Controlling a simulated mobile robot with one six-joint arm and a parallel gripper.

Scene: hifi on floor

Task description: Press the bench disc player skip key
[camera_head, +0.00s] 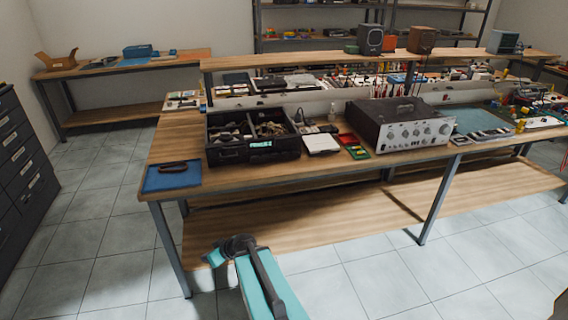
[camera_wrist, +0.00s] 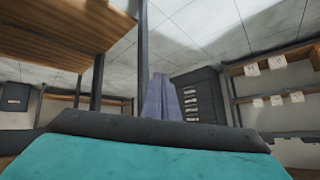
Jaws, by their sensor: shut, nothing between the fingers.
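On the long wooden bench in the head view, a black unit (camera_head: 258,146) has a small green lit display on its dark front. Open compartments of small parts show directly above or behind it. I cannot tell whether this is the disc player, and no skip key can be made out. A silver-fronted unit (camera_head: 416,133) with knobs and a dark top sits further right. My gripper (camera_wrist: 163,97) shows in the wrist view as two grey-purple fingers together, touching nothing. My teal arm is low in front of the bench in the head view; the fingers are not clear there.
A blue mat (camera_head: 172,180) with a dark handle-like item lies at the bench's front left corner. A white box (camera_head: 321,144) and small red and green items lie between the units. Dark drawers (camera_head: 22,160) stand at left. Tiled floor is clear around my arm.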

